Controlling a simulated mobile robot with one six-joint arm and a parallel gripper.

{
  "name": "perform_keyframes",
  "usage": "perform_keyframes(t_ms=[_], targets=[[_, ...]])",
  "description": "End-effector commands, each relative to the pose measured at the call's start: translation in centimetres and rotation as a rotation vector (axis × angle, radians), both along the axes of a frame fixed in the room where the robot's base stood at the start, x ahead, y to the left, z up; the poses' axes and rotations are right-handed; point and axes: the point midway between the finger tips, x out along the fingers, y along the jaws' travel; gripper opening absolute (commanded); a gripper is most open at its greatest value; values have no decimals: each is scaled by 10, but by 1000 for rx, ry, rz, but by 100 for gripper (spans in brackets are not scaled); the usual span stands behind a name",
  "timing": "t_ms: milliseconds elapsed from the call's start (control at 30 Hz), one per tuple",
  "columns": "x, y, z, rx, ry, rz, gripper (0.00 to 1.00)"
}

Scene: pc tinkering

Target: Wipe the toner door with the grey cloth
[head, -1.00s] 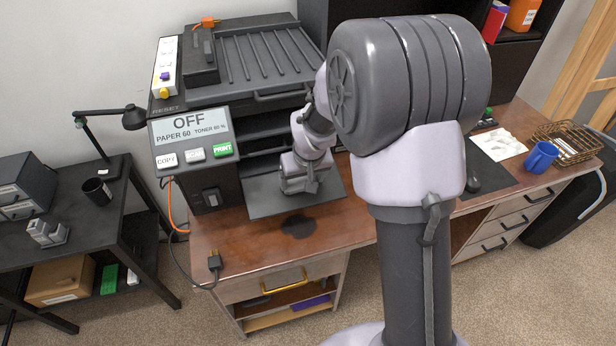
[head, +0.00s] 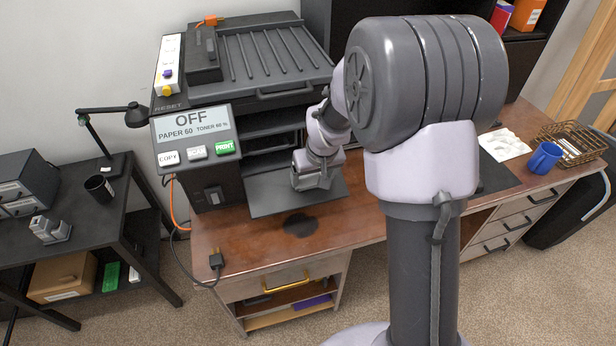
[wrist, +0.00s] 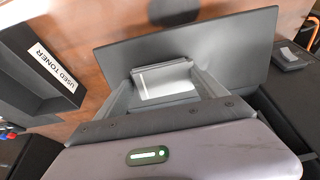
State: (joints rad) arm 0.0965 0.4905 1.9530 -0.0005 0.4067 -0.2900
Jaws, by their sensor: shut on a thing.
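The toner door (head: 262,198) is a flat dark grey panel, folded down at the printer's lower front. It also shows in the wrist view (wrist: 235,48). My gripper (head: 314,178) is low over the right part of the door in the head view. In the wrist view my gripper (wrist: 165,86) is shut on a light grey piece with a paler stripe, which looks like the grey cloth (wrist: 168,80). The fingers hide part of it. I cannot tell for certain whether it touches the door.
The printer (head: 215,185) stands on the brown desk (head: 250,240), its display reading OFF. A dark box marked USED TONER (wrist: 40,85) is beside the door. A dark patch (head: 300,225) lies on the desk in front. A blue mug (head: 544,157) and wire basket (head: 572,145) are at right.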

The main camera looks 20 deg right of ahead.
Motion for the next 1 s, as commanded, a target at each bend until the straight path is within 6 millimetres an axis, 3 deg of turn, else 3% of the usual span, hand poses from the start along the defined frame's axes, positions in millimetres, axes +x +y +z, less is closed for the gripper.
perform_keyframes(t_ms=[267,567,1000], targets=[[0,0,1,0,0,0,22],[-6,0,18,0,0,0,22],[-6,0,17,0,0,0,22]])
